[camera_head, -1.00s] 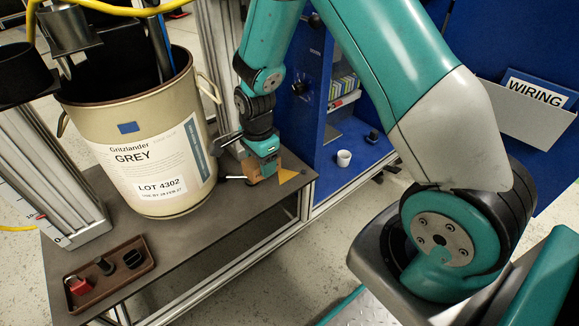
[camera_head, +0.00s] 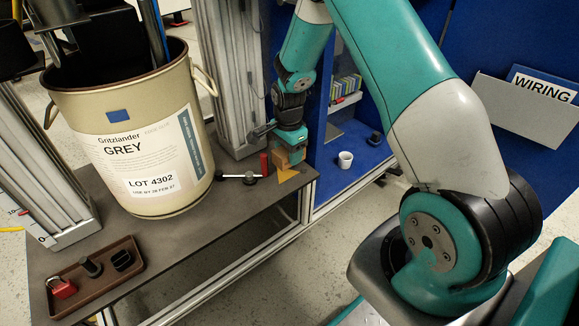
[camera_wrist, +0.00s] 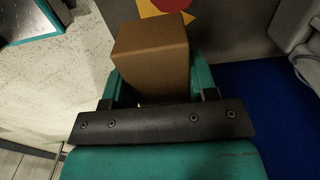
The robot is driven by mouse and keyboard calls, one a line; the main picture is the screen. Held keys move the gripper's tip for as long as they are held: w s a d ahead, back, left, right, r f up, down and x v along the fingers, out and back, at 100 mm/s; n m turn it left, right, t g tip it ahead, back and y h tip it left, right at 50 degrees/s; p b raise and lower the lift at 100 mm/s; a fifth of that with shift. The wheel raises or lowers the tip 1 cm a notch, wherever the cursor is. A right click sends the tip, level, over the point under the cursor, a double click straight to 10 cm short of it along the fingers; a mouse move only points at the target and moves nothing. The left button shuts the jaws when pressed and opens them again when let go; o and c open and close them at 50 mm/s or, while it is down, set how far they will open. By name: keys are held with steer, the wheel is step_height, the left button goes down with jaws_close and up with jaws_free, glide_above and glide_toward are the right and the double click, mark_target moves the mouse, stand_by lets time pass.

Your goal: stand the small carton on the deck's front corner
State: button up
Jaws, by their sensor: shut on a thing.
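The small brown carton (camera_head: 281,159) is held in my gripper (camera_head: 291,155) near the right end of the grey deck (camera_head: 228,208). In the wrist view the carton (camera_wrist: 152,55) sits between the two teal fingers, which are shut on it. Part of the yellow mark (camera_wrist: 188,17) also shows beyond the carton in the wrist view. The carton looks raised above the deck; the exact gap cannot be told.
A red cylinder (camera_head: 264,163) stands left of the carton, beside a black-and-silver fitting (camera_head: 247,178). The large drum (camera_head: 140,150) fills the deck's middle. A brown tray (camera_head: 98,292) lies at the front left. A white cup (camera_head: 345,159) stands on the blue bench at right.

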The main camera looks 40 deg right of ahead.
mark_target(289, 172)
step_height(289, 172, down, 4)
steer(key=shift+f+b, duration=0.25)
steer(key=shift+b, duration=0.7)
steer(key=shift+w+d+f+b, duration=0.1)
steer(key=shift+d+f+b, duration=0.05)
steer(key=shift+f+b, duration=0.15)
steer(key=shift+r, duration=0.2)
steer(key=o, duration=1)
steer(key=shift+f, duration=0.1)
steer(key=shift+c, duration=0.2)
